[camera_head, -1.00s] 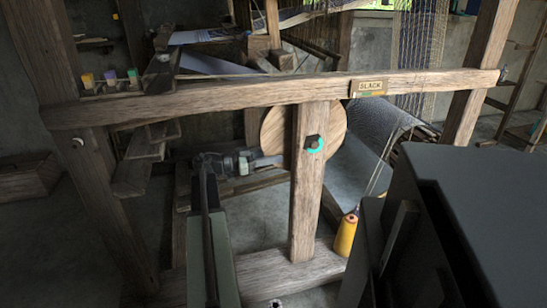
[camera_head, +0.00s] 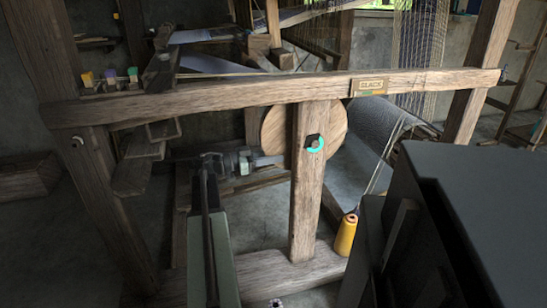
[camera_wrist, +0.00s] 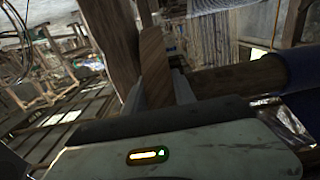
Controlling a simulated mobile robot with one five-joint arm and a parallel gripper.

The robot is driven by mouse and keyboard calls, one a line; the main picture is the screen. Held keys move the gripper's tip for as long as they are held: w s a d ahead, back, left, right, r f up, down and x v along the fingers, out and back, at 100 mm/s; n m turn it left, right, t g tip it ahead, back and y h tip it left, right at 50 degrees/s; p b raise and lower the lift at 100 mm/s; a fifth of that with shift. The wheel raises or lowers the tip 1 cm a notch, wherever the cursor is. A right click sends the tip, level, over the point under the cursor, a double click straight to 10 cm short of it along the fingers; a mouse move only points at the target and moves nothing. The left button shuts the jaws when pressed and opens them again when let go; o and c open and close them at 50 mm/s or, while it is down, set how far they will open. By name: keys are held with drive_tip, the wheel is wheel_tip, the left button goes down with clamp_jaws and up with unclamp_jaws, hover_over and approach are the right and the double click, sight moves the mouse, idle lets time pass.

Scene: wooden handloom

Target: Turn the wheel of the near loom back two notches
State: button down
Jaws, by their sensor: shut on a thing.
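The round wooden wheel (camera_head: 333,128) of the near loom stands behind an upright post (camera_head: 307,195), which hides its middle. A dark knob with a teal arc (camera_head: 315,144) is on the post. My gripper (camera_head: 279,160) reaches from the left to the wheel's lower left edge. In the wrist view, my gripper (camera_wrist: 166,92) is shut on a flat wooden piece, which looks like the wheel's rim (camera_wrist: 154,65). A small sign (camera_head: 369,87) is on the crossbeam; its letters are hard to read now.
The crossbeam (camera_head: 230,99) runs above my arm. A low beam (camera_head: 265,272) crosses the floor.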

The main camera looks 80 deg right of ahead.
drive_tip(key=f+b, duration=0.1)
drive_tip(key=f+g+b, duration=0.1)
drive_tip(key=b, duration=0.1)
drive_tip(key=shift+s+d+h, duration=0.15)
drive_tip(key=shift+s+h, duration=0.15)
drive_tip(key=shift+s, duration=0.1)
drive_tip(key=shift+s+d+f+g+b, duration=0.15)
drive_tip(key=shift+s+g+b, duration=0.2)
drive_tip(key=shift+b, duration=0.8)
drive_tip(key=shift+r, duration=0.25)
drive_tip(key=c, duration=1)
unclamp_jaws()
drive_tip(key=shift+b+v, duration=0.7)
drive_tip(key=shift+v, duration=3.2)
